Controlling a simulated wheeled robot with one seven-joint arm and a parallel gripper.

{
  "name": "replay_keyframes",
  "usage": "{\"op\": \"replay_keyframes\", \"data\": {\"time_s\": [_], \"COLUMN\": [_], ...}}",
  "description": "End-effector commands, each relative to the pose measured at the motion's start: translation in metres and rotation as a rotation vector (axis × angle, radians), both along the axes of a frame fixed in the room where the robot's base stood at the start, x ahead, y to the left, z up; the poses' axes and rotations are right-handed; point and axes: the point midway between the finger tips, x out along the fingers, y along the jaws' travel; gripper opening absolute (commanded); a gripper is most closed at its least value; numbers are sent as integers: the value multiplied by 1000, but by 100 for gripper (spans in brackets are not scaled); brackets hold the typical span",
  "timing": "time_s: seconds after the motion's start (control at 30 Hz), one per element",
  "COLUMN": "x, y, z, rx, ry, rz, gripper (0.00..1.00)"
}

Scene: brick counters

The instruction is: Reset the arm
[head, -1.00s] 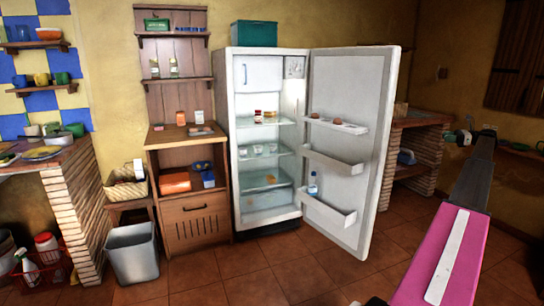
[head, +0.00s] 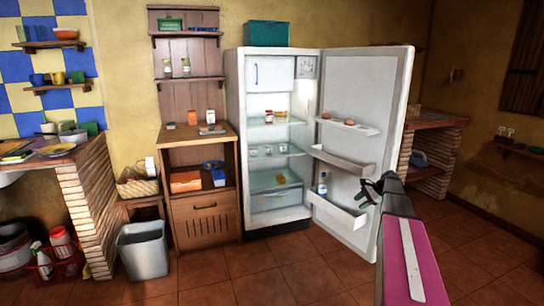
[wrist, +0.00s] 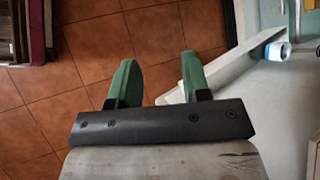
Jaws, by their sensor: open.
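My arm reaches in from the lower right of the head view, with a pink and white link. My gripper (head: 366,193) is in front of the open fridge door, by the lowest door shelf. A bottle with a blue cap (wrist: 279,50) stands in the door shelf, right of the fingers in the wrist view.
A wooden cabinet (head: 204,222) stands left of the fridge, with a grey bin (head: 143,252) beside it. Brick counters stand at left (head: 88,205) and behind the door at right (head: 437,125). The tiled floor (head: 250,280) in front is clear.

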Motion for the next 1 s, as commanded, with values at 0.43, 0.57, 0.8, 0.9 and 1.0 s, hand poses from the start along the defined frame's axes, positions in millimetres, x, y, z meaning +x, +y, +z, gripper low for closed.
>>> {"op": "replay_keyframes", "data": {"time_s": [0.43,0.57,0.8,0.9,1.0], "x": [-204,-257,-304,-307,-306], "y": [189,216,234,235,235], "z": [-87,-96,-100,-100,-101], "rx": [-498,-614,-727,-741,-741], "ry": [-180,-231,-285,-291,-293], "rz": [669,882,1118,1144,1147], "gripper": [43,43,43,43,43]}}
